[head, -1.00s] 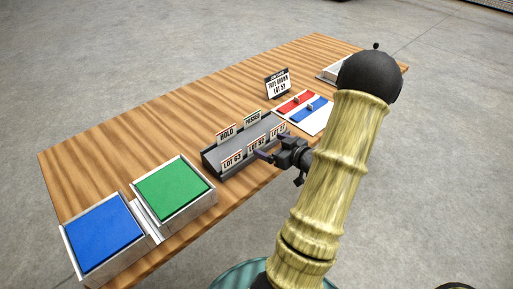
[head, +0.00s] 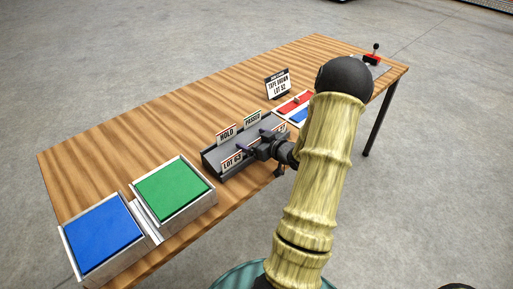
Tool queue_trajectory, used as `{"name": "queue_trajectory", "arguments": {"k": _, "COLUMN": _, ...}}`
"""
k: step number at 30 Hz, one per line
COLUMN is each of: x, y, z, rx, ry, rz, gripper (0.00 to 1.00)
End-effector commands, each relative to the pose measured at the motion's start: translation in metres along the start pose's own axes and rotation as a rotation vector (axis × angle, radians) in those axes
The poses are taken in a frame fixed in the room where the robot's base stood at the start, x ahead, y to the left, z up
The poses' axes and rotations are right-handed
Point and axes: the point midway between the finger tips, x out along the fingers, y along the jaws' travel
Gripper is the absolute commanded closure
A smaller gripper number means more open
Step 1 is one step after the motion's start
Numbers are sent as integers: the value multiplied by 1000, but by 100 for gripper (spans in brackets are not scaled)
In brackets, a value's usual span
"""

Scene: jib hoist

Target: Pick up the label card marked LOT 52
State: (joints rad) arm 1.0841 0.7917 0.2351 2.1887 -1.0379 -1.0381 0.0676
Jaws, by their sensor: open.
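A dark grey card rack (head: 211,160) stands near the front edge of the wooden table. Its front row holds the LOT 63 card (head: 232,163) at the left and another card (head: 281,128) at the right, whose print is mostly covered. The LOT 52 card, seen earlier between these two, is now hidden behind my gripper. My gripper (head: 251,140) is open over the middle of the front row, with its fingers pointing into the rack. I cannot tell whether the card is between the fingers.
HOLD (head: 227,134) and PASSED (head: 252,118) cards stand in the back row. A sign reading LOT 52 (head: 278,84) stands behind the red and blue panel (head: 290,106). Green (head: 173,190) and blue (head: 103,231) trays are at left. A red lever box (head: 372,59) sits at the far corner.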

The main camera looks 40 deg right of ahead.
Motion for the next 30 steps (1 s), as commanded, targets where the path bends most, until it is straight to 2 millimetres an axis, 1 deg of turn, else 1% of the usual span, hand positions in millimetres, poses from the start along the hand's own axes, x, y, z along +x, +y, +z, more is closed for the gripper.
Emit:
{"name": "queue_trajectory", "arguments": {"k": 1, "x": 4, "y": 0, "z": 0, "rx": 0, "ry": 0, "rz": -1, "gripper": 12}}
{"name": "queue_trajectory", "arguments": {"k": 3, "x": 6, "y": 0, "z": 0, "rx": 0, "ry": 0, "rz": 1, "gripper": 12}}
{"name": "queue_trajectory", "arguments": {"k": 17, "x": 6, "y": 0, "z": 0, "rx": 0, "ry": 0, "rz": 1, "gripper": 12}}
{"name": "queue_trajectory", "arguments": {"k": 18, "x": 6, "y": 0, "z": 0, "rx": 0, "ry": 0, "rz": 1, "gripper": 14}}
{"name": "queue_trajectory", "arguments": {"k": 20, "x": 6, "y": 0, "z": 0, "rx": 0, "ry": 0, "rz": 1, "gripper": 26}}
{"name": "queue_trajectory", "arguments": {"k": 21, "x": 6, "y": 0, "z": 0, "rx": 0, "ry": 0, "rz": 1, "gripper": 33}}
{"name": "queue_trajectory", "arguments": {"k": 23, "x": 6, "y": 0, "z": 0, "rx": 0, "ry": 0, "rz": 1, "gripper": 44}}
{"name": "queue_trajectory", "arguments": {"k": 30, "x": 6, "y": 0, "z": 0, "rx": 0, "ry": 0, "rz": 1, "gripper": 45}}
